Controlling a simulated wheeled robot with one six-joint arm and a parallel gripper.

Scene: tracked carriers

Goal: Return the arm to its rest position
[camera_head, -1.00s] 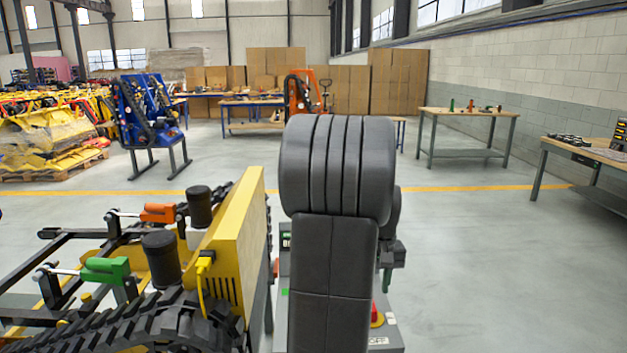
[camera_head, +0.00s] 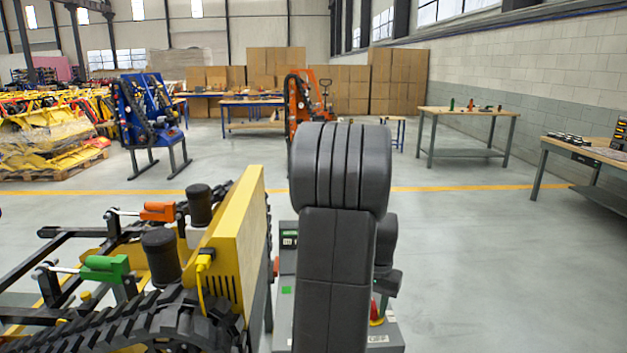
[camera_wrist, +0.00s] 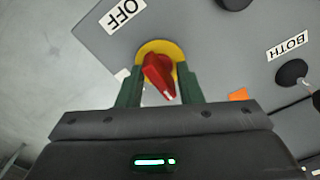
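My arm (camera_head: 338,240) stands raised and folded in front of the head camera and hides part of the grey control panel (camera_head: 380,339). My gripper (camera_wrist: 158,72) points at the panel in the wrist view. Its two green fingers are apart, one on each side of a red rotary knob (camera_wrist: 158,78) on a yellow disc. Small gaps seem to show between fingers and knob; contact cannot be told. An "OFF" label (camera_wrist: 122,13) is beside the knob. In the head view the knob (camera_head: 375,313) is partly hidden by my wrist.
A tracked carrier with a yellow box (camera_head: 240,235) and black track (camera_head: 130,325) stands close on the left. A black lever knob (camera_wrist: 291,72) near a "BOTH" label is on the panel. Workbenches (camera_head: 468,112) stand farther right. The floor between is clear.

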